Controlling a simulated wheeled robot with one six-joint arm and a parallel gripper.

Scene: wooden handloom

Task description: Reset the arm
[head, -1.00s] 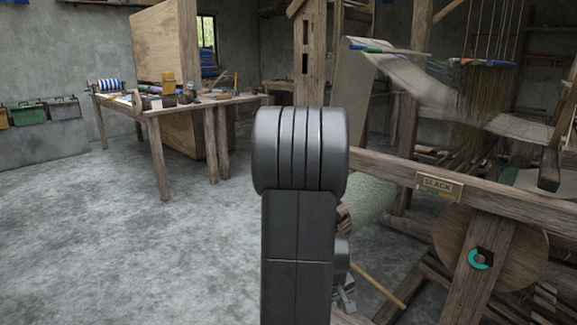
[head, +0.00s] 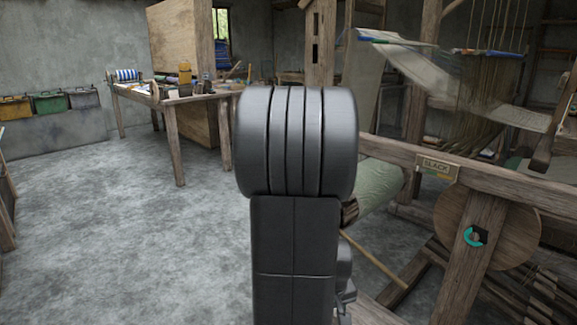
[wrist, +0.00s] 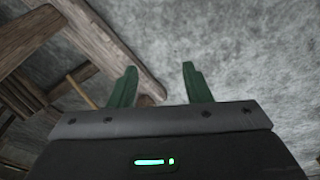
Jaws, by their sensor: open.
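My gripper (wrist: 158,82) shows in the wrist view with its two green fingers spread apart and nothing between them. It points toward the grey concrete floor (wrist: 240,50). A wooden beam of the loom (wrist: 108,42) passes beside and behind the left finger; I cannot tell how far apart they are. In the head view my arm stands upright in the middle, and my gripper's fingers are hidden behind it or below the frame.
The wooden loom (head: 500,185) stands close on the right, with a "SLACK" sign (head: 436,167) and a round wooden disc (head: 515,235). A workbench (head: 176,105) with tools stands behind left. Coloured bins (head: 48,102) hang on the left wall. Floor (head: 130,240) is clear at left.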

